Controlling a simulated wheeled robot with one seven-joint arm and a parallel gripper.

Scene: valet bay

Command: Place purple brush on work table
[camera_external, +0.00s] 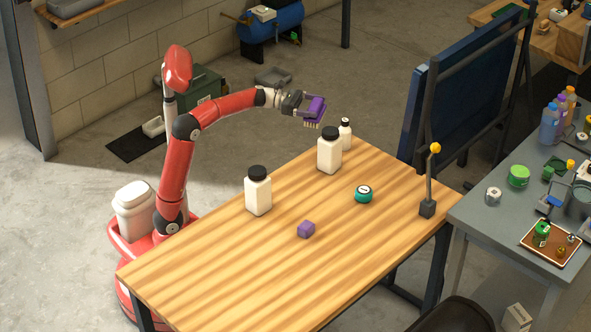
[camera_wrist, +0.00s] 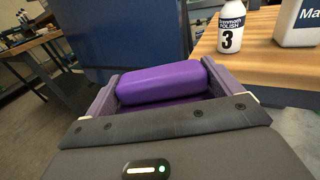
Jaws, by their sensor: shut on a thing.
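The purple brush (camera_external: 316,106) has a purple back and pale bristles pointing down. My gripper (camera_external: 304,104) is shut on it and holds it in the air near the far left edge of the work table (camera_external: 210,270). In the wrist view the purple brush (camera_wrist: 160,82) lies between the two fingers of my gripper (camera_wrist: 155,95). The wooden top of the work table (camera_wrist: 260,60) shows at the right of that view. The brush's bristles are hidden there.
Two large white bottles with black lids (camera_external: 258,190) (camera_external: 329,150) and a small white bottle (camera_external: 345,134) stand on the table. The near left tabletop is clear.

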